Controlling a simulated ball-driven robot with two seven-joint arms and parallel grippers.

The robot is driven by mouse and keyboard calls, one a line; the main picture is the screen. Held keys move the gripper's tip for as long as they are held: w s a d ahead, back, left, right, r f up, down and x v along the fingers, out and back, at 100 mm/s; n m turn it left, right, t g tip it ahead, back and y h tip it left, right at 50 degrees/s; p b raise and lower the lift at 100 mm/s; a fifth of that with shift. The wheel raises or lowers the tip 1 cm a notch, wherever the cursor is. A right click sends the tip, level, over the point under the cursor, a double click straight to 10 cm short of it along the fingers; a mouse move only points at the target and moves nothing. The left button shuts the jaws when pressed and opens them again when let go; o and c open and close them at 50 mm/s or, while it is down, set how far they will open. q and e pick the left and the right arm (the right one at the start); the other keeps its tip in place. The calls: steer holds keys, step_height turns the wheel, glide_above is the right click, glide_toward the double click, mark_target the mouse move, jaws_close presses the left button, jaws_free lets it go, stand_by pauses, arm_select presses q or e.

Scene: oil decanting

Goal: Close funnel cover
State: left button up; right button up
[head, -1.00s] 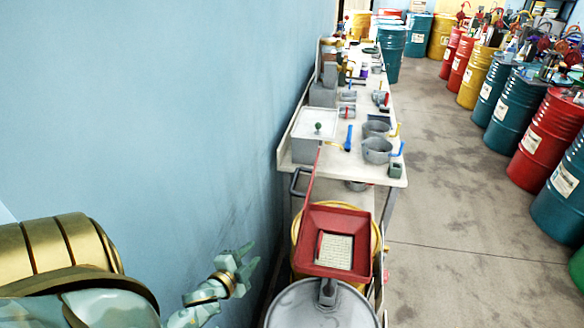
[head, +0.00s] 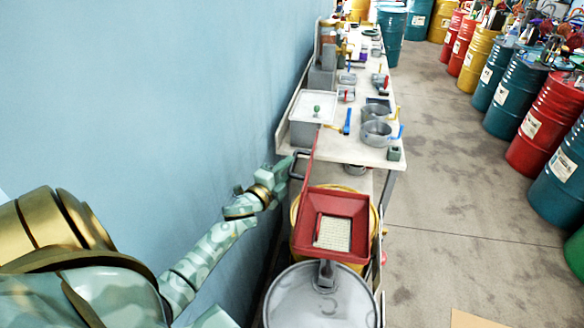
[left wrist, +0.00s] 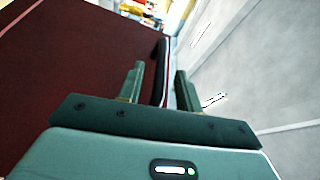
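The red funnel (head: 358,257) sits above a grey drum (head: 300,308) in the head view. Its cover (head: 311,160) stands open and shows nearly edge-on as a thin red line. A dark handle (head: 297,172) sticks out on the cover's left side. My left gripper (head: 286,170) is at this handle. In the left wrist view the cover is a dark red panel (left wrist: 70,75), and the black handle (left wrist: 162,68) shows between the open fingers of my left gripper (left wrist: 158,84). Both fingers look apart from the handle. My right gripper is not in view.
A long bench (head: 350,150) beyond the funnel carries a grey box (head: 311,135), pans (head: 376,134) and small tools. A blue wall (head: 150,100) is close on the left. Coloured barrels (head: 547,125) line the right side.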

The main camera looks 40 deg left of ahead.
arm_select(q)
steer(key=shift+w+a, duration=0.15)
steer(key=shift+w, duration=1.2)
jaws_close()
steer(key=shift+r, duration=0.1)
